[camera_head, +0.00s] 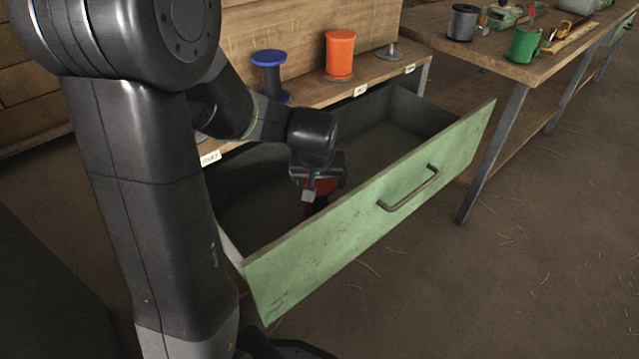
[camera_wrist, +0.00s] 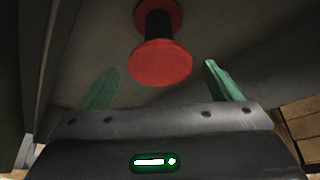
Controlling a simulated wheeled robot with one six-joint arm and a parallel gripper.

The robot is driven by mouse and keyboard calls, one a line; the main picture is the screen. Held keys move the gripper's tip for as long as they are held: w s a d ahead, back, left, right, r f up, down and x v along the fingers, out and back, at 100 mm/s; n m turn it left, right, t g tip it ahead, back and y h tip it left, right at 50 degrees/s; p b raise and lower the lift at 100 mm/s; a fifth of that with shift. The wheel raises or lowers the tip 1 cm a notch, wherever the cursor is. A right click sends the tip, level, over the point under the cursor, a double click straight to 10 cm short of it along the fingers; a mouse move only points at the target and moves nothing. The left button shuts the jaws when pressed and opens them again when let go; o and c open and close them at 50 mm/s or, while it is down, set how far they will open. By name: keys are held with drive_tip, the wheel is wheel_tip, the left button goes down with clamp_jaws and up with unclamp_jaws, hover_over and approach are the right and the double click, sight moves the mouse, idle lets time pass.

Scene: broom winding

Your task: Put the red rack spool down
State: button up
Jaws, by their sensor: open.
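The red rack spool (camera_wrist: 160,64), with red flanges and a dark core, is inside the open green-fronted drawer (camera_head: 365,215). In the head view only a red part of it (camera_head: 317,198) shows below my gripper (camera_head: 312,188). In the wrist view my gripper (camera_wrist: 158,72) is open, with its green fingers apart on either side of the spool's near flange. A gap shows between each finger and the spool. The spool seems to stand on the drawer floor, but the head view hides its base.
A blue spool (camera_head: 269,58) and an orange spool (camera_head: 340,53) stand on the labelled shelf above the drawer. An empty spindle (camera_head: 389,50) is to their right. The drawer's far right is empty.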

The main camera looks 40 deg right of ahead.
sight(320, 188)
drive_tip(key=v, duration=0.3)
drive_tip(key=shift+s+a+r+p, duration=0.1)
drive_tip(key=shift+a+r+p, duration=0.05)
drive_tip(key=shift+r+p, duration=0.2)
drive_tip(key=b+x, duration=0.4)
drive_tip(key=x, duration=0.9)
drive_tip(key=shift+s+a+f, duration=0.1)
drive_tip(key=shift+s+a, duration=0.05)
drive_tip(key=shift+r+p, duration=0.85)
drive_tip(key=shift+r, duration=1.1)
